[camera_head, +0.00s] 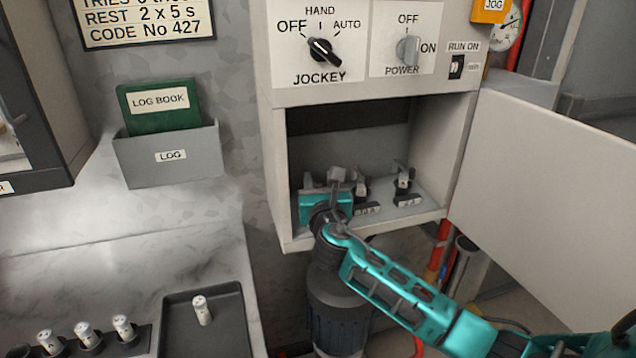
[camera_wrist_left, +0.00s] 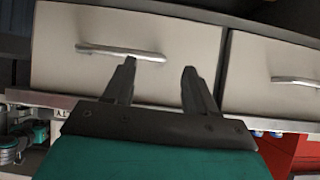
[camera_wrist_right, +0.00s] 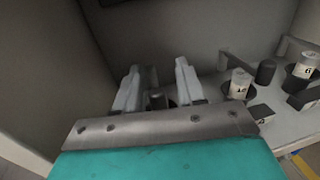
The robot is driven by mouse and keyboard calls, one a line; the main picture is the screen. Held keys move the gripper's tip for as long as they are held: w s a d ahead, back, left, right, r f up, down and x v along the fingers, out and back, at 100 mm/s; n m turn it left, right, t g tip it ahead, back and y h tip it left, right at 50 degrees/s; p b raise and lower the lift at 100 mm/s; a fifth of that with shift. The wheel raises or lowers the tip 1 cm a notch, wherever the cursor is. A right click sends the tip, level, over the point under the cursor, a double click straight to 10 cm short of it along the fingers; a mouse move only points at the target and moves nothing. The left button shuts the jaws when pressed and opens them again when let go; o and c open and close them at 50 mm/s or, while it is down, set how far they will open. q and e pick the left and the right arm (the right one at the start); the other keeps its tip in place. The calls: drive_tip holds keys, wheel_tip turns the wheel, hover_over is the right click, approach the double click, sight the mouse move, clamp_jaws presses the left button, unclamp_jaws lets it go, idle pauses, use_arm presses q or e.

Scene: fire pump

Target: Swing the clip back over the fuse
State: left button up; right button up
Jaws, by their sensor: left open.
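My right gripper (camera_head: 340,178) is inside the open compartment of the grey cabinet, over the leftmost fuse holder. In the right wrist view its two pale fingers (camera_wrist_right: 157,76) stand apart, with a dark post (camera_wrist_right: 157,99) low between them. I cannot tell whether they touch it, or how this holder's clip and fuse lie. A middle fuse (camera_wrist_right: 239,84) and a right fuse (camera_wrist_right: 306,65) stand upright, white with printed marks, with dark clip parts beside them. In the head view the middle holder (camera_head: 361,188) is partly hidden. My left gripper (camera_wrist_left: 158,68) is open and empty.
The compartment's door (camera_head: 550,190) is swung open to the right. Several spare fuses (camera_head: 84,333) stand in a rack at lower left, beside a dark tray (camera_head: 225,325) with one fuse. Drawers with a bar handle (camera_wrist_left: 120,52) face my left gripper.

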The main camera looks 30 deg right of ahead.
drive_tip(key=shift+a, duration=0.15)
drive_tip(key=shift+s+a, duration=0.1)
drive_tip(key=shift+s, duration=0.1)
drive_tip(key=v, duration=1.2)
drive_tip(key=shift+s+p, duration=0.25)
drive_tip(key=shift+p, duration=0.05)
drive_tip(key=s+a+f+m+g+y, duration=0.3)
drive_tip(key=s+f+m, duration=0.5)
drive_tip(key=f+m, duration=0.3)
drive_tip(key=s+a+f+m+g+y, duration=0.3)
drive_tip(key=s+f+m, duration=0.6)
drive_tip(key=m, duration=0.9)
wheel_tip(320, 180, down, 3)
drive_tip(key=shift+a+f+y, duration=0.1)
drive_tip(key=shift+a+y, duration=0.65)
drive_tip(key=shift+y, duration=0.45)
